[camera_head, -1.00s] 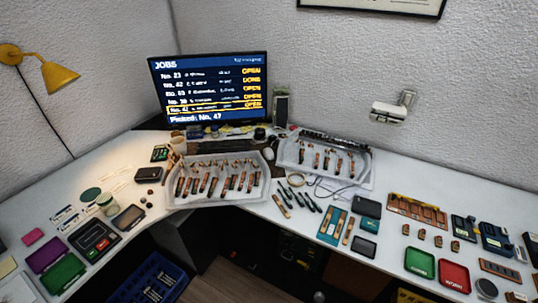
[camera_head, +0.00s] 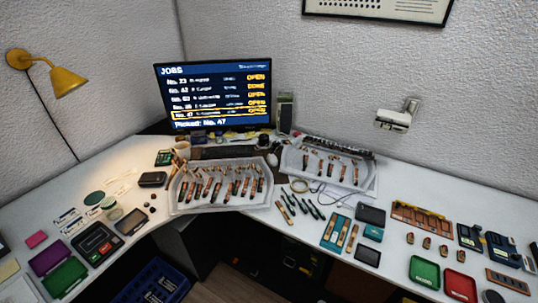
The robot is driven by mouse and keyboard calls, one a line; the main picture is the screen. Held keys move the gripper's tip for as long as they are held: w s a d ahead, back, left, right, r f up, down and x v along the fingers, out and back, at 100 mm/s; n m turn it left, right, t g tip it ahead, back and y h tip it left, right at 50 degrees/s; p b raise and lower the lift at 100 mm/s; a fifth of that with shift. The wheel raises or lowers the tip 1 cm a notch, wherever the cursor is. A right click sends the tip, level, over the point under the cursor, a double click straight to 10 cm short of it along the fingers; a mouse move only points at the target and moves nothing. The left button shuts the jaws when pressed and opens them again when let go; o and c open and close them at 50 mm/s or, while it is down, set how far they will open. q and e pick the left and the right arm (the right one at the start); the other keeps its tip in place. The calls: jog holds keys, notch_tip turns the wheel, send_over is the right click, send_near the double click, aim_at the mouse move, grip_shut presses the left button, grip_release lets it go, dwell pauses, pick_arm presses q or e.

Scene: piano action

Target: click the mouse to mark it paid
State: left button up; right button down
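The monitor (camera_head: 213,95) stands in the desk corner and shows a "JOBS" list. The row for No. 47 is outlined in yellow and reads OPEN, and the bottom line reads "Picked: No. 47". One other row appears to read DONE. A dark keyboard (camera_head: 225,152) lies in front of the monitor, partly hidden by a tray. I cannot single out the mouse with certainty; a small dark rounded object (camera_head: 263,143) sits right of the keyboard, and a larger black one (camera_head: 152,179) lies on the left desk. Neither of my grippers is in view.
White trays of piano parts, one left (camera_head: 182,207) and one right (camera_head: 286,163), crowd the corner before the monitor. A card terminal (camera_head: 96,243), a purple tray (camera_head: 49,257) and a green tray (camera_head: 63,278) lie left. A red tray (camera_head: 460,287) lies right. The desk's inner corner drops to a blue crate (camera_head: 150,285).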

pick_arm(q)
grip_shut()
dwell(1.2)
